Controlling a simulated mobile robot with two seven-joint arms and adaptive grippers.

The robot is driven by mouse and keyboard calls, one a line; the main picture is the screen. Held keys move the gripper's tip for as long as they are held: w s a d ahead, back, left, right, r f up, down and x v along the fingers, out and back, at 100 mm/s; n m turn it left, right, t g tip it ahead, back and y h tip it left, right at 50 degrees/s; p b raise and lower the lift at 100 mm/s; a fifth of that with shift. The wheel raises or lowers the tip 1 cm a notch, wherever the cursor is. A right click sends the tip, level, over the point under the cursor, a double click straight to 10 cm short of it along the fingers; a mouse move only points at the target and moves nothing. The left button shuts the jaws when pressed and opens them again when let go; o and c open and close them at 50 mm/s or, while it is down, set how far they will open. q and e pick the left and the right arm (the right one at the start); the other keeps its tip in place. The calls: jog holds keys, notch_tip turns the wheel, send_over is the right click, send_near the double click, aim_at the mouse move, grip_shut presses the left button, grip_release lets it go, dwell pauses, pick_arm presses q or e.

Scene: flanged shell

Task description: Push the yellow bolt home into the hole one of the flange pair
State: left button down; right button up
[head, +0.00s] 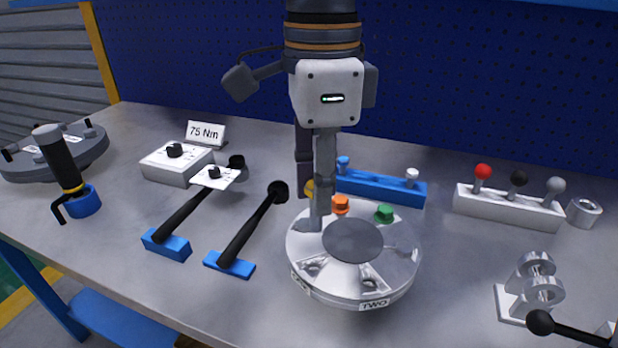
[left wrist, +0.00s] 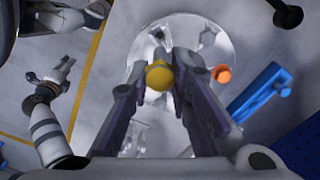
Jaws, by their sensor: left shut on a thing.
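The flange pair (head: 401,262) is a round silver shell on the bench, with a wide centre opening and labels on its rim; "TWO" reads at the front. My left gripper (head: 316,212) points down over its back-left edge. The yellow bolt (head: 308,188) shows partly behind a finger there. In the left wrist view its yellow head (left wrist: 160,76) sits between the fingers, which are shut on it. The fingers hide hole one and the bolt's shank, so its depth is not visible. My right gripper (left wrist: 50,78) shows small in the left wrist view, away from the flange.
A blue rack (head: 385,188) is just behind. Two long-handled tools (head: 245,237) lie left; a white lever block (head: 507,207) stands right. The bench front is mostly clear.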

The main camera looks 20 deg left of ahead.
aim_at(317, 229)
pick_arm(q)
jog(key=shift+f, duration=2.9)
jog(key=shift+f, duration=2.45)
jog(key=c, duration=1.4)
grip_release()
jog(key=shift+f, duration=0.1)
notch_tip(317, 229, up, 12)
jog(key=shift+r, duration=0.1)
